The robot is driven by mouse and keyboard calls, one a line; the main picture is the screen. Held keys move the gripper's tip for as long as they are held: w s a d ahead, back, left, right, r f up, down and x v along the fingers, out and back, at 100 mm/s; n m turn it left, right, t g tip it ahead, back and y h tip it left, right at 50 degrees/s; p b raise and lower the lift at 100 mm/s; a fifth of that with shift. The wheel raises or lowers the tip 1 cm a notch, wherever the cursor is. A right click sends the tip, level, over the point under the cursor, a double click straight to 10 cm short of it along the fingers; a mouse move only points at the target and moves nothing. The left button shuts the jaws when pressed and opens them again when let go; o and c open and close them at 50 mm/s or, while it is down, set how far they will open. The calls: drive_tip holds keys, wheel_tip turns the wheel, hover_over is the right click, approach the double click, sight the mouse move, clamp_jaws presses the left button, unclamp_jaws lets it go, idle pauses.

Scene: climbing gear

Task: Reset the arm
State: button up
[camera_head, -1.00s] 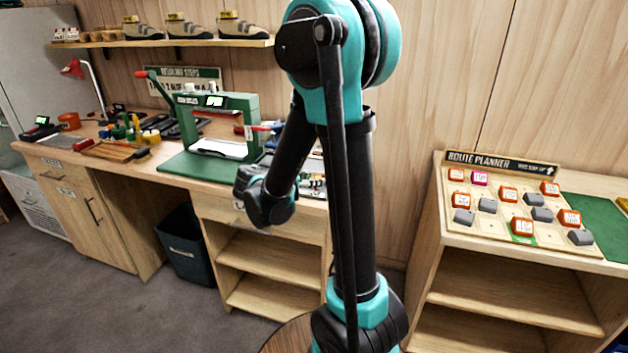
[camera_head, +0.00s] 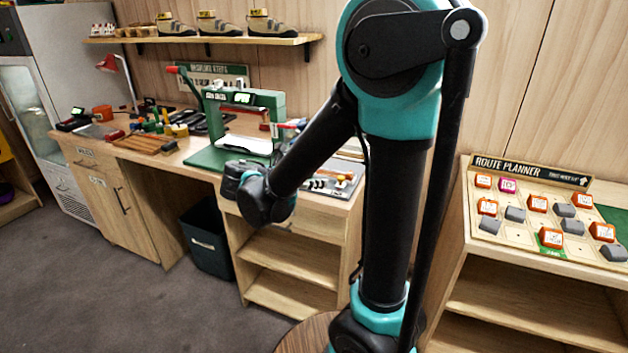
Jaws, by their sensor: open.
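My arm, teal and black, rises in front of the camera. Its upper column stands right of the middle, and its forearm slopes down and left from the elbow. The forearm ends in a dark wrist joint in front of the workbench (camera_head: 190,158). My gripper's fingers do not show; the wrist and arm links hide that end. I see nothing held.
A green press (camera_head: 240,115) and tools stand on the bench. A dark bin (camera_head: 207,240) stands below it. A shelf (camera_head: 205,39) holds climbing shoes. The route planner board (camera_head: 530,171) lies on a wooden unit at right. Grey floor (camera_head: 110,290) is open at left.

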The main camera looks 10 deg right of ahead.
drive_tip(key=s+d+f+m+g+y, duration=0.3)
drive_tip(key=s+d+f+m+y, duration=0.25)
drive_tip(key=s+f+m, duration=0.35)
drive_tip(key=s+a+f+m+y, duration=0.4)
drive_tip(key=s+f+m+y, duration=0.2)
drive_tip(key=m, duration=0.9)
drive_tip(key=shift+f, duration=0.25)
